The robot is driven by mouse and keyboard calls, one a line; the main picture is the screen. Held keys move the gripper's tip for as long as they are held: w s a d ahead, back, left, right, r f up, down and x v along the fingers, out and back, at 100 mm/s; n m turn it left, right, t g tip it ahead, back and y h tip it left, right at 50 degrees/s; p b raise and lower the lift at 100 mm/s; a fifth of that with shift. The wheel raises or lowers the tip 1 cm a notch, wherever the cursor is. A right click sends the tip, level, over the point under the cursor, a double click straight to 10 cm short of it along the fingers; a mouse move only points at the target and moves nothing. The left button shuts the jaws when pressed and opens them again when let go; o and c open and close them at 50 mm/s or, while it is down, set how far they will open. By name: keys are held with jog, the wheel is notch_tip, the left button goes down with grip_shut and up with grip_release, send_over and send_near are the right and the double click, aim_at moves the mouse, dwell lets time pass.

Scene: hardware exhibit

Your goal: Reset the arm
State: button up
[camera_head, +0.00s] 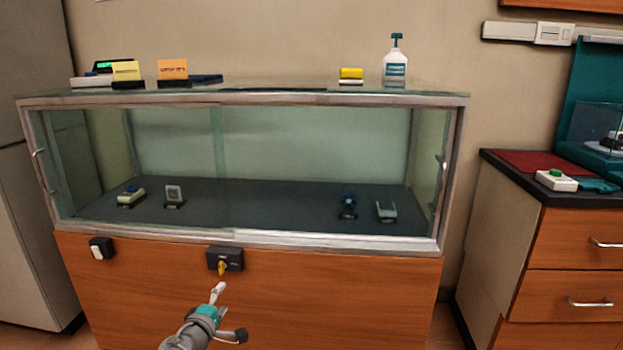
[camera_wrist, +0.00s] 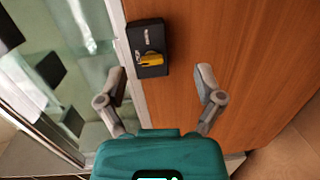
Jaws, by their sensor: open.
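My gripper (camera_wrist: 160,80) is open and empty in the wrist view, its two grey fingers spread apart. In the head view my gripper (camera_head: 229,310) is at the lower middle, in front of the wooden cabinet front. A black lock box with a yellow key or knob (camera_head: 221,267) is on the cabinet just above it. In the wrist view the lock box (camera_wrist: 148,44) lies beyond and between the fingertips, with its yellow part turned sideways. I see no contact between the fingers and it.
A glass display case (camera_head: 230,240) with several small exhibits stands on the wooden base (camera_head: 340,290). A black-and-white switch (camera_head: 101,248) is at left. Signs and a spray bottle (camera_head: 396,65) stand on top. A drawer cabinet (camera_head: 570,250) with a green-button box (camera_head: 556,180) is at right.

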jog(key=w+d+f+m+g+h+p, duration=0.2)
jog(key=d+m+g, duration=0.2)
jog(key=d, duration=0.7)
jog(key=w+d+f+m+g+h+p, duration=0.1)
jog(key=d+f+m+g+p, duration=0.2)
jog(key=d, duration=0.8)
jog(key=s+d+m+g+y+p, duration=0.3)
jog(key=s+d+m+g+p, duration=0.15)
jog(key=d, duration=0.45)
jog(key=s+d+m+g+y+p, duration=0.3)
jog(key=s+d+m+g, duration=0.15)
jog(key=d, duration=0.45)
notch_tip(320, 180, up, 39)
jog(key=p, duration=3.7)
jog(key=shift+s+f+g+p, duration=0.15)
jog(key=shift+s+g+p, duration=0.2)
jog(key=shift+g, duration=0.05)
